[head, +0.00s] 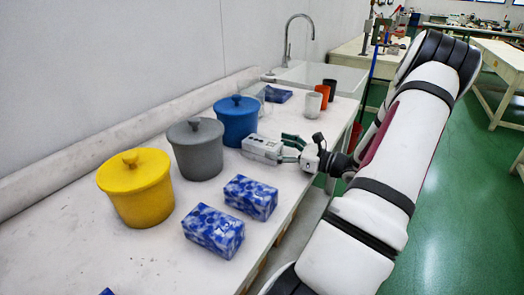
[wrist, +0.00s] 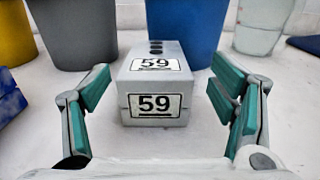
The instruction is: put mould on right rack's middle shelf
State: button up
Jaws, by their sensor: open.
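A grey block-shaped mould (head: 262,149) with several dark holes in its top lies on the white worktop, in front of the blue pot. In the wrist view the mould (wrist: 156,85) shows two labels reading 59. My gripper (head: 291,149) is open at the mould's near end. In the wrist view its green-padded fingers (wrist: 162,88) stand apart, one on each side of the mould, with gaps visible between pads and mould. The right rack and its middle shelf are not in view.
Yellow (head: 139,187), grey (head: 196,147) and blue (head: 236,120) lidded pots line the worktop (head: 185,263). Two blue-patterned boxes (head: 213,231) (head: 250,197) lie at the front. Cups (head: 313,104) and a sink (head: 318,77) are farther back. Green floor is open at right.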

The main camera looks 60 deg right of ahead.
aim_at(247, 137)
jog(key=shift+w+a+b, duration=0.1)
jog(key=shift+w+a, duration=0.05)
jog(key=shift+w, duration=0.85)
jog(key=shift+w+a+b, duration=0.1)
jog(key=shift+w+a, duration=0.1)
jog(key=shift+w, duration=0.75)
jog(key=shift+w+a+b, duration=0.1)
jog(key=shift+w+a, duration=0.05)
jog(key=shift+w, duration=0.85)
jog(key=shift+c, duration=0.5)
jog(key=shift+r, duration=0.1)
jog(key=c, duration=1.7)
jog(key=shift+c, duration=0.2)
